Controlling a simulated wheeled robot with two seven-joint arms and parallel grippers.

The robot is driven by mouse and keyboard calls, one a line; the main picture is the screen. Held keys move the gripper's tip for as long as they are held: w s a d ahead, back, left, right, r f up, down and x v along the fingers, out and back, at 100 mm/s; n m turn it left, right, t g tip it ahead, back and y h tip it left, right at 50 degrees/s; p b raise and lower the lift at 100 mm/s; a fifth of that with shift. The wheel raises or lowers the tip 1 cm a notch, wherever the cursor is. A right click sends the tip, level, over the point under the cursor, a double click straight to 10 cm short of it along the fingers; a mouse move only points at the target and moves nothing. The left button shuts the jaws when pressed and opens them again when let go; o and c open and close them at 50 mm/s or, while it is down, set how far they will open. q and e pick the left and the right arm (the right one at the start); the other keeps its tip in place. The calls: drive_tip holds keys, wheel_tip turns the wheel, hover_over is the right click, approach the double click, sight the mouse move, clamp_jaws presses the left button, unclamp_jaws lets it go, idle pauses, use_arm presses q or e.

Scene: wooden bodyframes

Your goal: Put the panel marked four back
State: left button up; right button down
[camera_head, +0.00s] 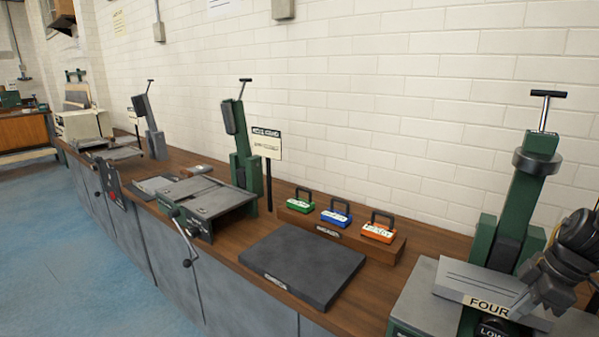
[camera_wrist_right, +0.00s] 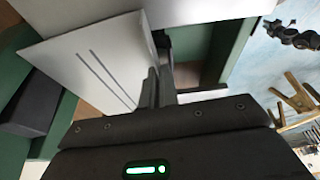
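The panel marked FOUR (camera_head: 475,284) is a flat light grey plate with a cream label on its front edge. It sits in front of the green column of the machine at the right, above a part lettered LOW. My right gripper (camera_head: 537,284) is at the panel's right end. In the right wrist view the panel (camera_wrist_right: 95,60) shows two dark slots, and my right gripper's fingers (camera_wrist_right: 158,85) are close together on its edge. The exact contact is partly hidden. My left gripper is not in view.
A green machine column (camera_head: 517,205) with a T-handle stands behind the panel. A dark flat plate (camera_head: 302,262) lies on the wooden bench. Green, blue and orange handled blocks (camera_head: 378,230) stand on a wooden rack. Another machine (camera_head: 205,198) with a crank is farther left.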

drive_tip(key=shift+r, duration=0.3)
drive_tip(key=shift+r+p, duration=0.7)
drive_tip(key=shift+r, duration=0.55)
wheel_tip(320, 180, up, 7)
drive_tip(key=p, duration=0.4)
idle(0.4)
